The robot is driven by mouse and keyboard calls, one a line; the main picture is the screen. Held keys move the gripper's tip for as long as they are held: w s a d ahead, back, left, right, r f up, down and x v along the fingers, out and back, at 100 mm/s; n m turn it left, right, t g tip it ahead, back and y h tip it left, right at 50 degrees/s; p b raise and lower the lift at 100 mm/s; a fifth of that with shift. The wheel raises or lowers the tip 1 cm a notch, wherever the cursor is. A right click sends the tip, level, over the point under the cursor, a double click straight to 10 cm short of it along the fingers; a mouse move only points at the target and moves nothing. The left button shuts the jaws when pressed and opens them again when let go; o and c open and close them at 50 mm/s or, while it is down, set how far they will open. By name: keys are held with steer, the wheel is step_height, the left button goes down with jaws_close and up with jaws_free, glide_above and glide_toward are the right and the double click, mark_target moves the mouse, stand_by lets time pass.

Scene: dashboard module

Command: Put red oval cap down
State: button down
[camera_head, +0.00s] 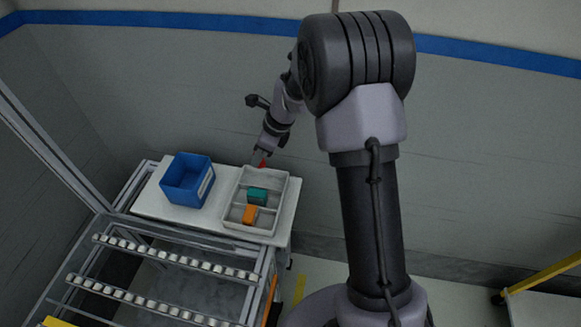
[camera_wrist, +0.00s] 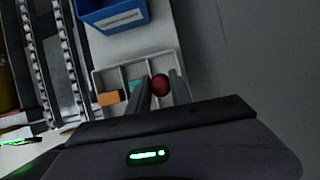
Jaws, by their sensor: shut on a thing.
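The red oval cap (camera_wrist: 160,84) is between the two fingers of my gripper (camera_wrist: 162,90) in the wrist view. In the head view only a small bit of red (camera_head: 263,164) shows at my gripper (camera_head: 259,160). My gripper is shut on the cap, at the far end of the light grey divided tray (camera_head: 284,190). I cannot tell whether the cap touches the tray floor. A teal block (camera_head: 257,195) sits in the middle of the tray, and an orange block (camera_head: 250,214) sits in the near part.
A blue bin (camera_head: 187,180) stands left of the tray on the same white tabletop (camera_head: 150,204). A roller rack (camera_head: 160,255) lies in front of the table. A grey wall (camera_head: 220,90) rises behind it.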

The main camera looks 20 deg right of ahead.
steer(key=f+b, duration=0.1)
steer(key=f, duration=0.2)
steer(key=f+b, duration=0.2)
steer(key=f, duration=0.1)
steer(key=f+b, duration=0.2)
steer(key=f, duration=0.2)
steer(key=shift+w+d, duration=0.15)
steer(key=shift+d, duration=0.15)
steer(key=shift+f, duration=0.15)
steer(key=c, duration=1.5)
jaws_free()
steer(key=shift+o, duration=0.2)
